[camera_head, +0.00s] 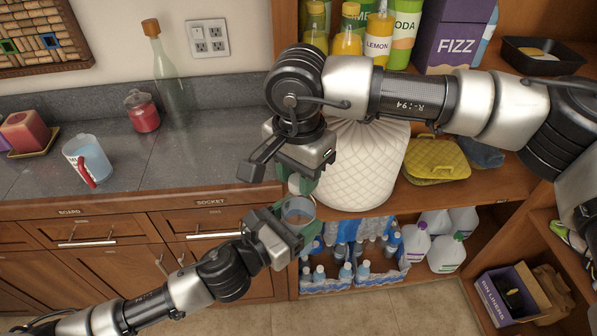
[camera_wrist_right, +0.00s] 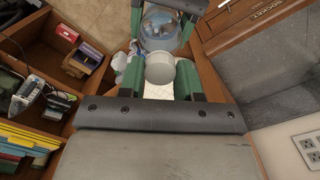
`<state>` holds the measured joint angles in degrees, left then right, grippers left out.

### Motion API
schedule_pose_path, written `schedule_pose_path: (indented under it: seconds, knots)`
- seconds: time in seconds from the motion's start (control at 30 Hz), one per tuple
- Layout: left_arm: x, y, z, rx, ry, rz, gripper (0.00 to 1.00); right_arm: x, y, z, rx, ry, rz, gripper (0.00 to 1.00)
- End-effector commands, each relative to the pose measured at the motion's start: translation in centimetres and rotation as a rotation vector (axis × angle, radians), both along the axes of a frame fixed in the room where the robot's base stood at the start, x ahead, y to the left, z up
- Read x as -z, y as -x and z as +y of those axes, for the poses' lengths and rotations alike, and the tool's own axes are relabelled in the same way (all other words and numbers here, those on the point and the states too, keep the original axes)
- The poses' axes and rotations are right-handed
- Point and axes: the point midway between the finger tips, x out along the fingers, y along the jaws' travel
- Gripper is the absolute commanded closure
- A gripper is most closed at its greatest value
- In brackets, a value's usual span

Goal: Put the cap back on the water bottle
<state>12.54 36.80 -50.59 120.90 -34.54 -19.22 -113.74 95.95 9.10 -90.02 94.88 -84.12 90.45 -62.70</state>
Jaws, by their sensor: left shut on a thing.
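The white cap (camera_wrist_right: 160,68) sits between the green fingertips of my right gripper (camera_wrist_right: 160,78), which touch it on both sides. In the head view the cap (camera_head: 294,183) is small and partly hidden by my right gripper (camera_head: 296,186). The clear bluish water bottle (camera_head: 298,209) is just below it, held by my left gripper (camera_head: 300,222), which is shut on it. In the right wrist view the bottle (camera_wrist_right: 165,27) appears beyond the cap, between my left gripper's green fingers. I cannot tell whether cap and bottle touch.
The grey counter (camera_head: 222,155) is to the left, with a mug (camera_head: 88,160), a red jar (camera_head: 142,111) and a tall corked bottle (camera_head: 170,80). A white quilted container (camera_head: 355,165) stands close behind my grippers. Packed bottles (camera_head: 350,270) and jugs (camera_head: 446,252) fill the lower shelf.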

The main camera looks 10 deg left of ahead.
Motion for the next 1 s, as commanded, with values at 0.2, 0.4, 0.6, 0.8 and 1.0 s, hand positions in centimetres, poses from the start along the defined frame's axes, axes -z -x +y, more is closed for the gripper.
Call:
schedule_pose_path:
  seconds: [0.2,0.4,0.6,0.8,1.0]
  knots:
    - [0.0,0.0,0.0,0.001,0.000,0.000,1.00,0.0,0.0,0.0,0.000,0.000,0.000,0.37]
    - [0.0,0.0,0.0,0.000,0.000,0.000,1.00,0.0,0.0,0.0,0.000,0.000,0.000,0.37]
    - [0.0,0.0,0.0,0.000,0.000,0.000,1.00,-1.4,-0.1,0.0,0.001,-0.002,-0.002,0.37]
    - [0.0,0.0,0.0,0.000,0.000,0.000,1.00,-5.4,-0.1,0.1,0.000,-0.002,-0.004,0.37]
    - [0.0,0.0,0.0,0.000,0.000,0.000,1.00,-9.4,0.0,0.1,0.000,-0.002,-0.003,0.37]
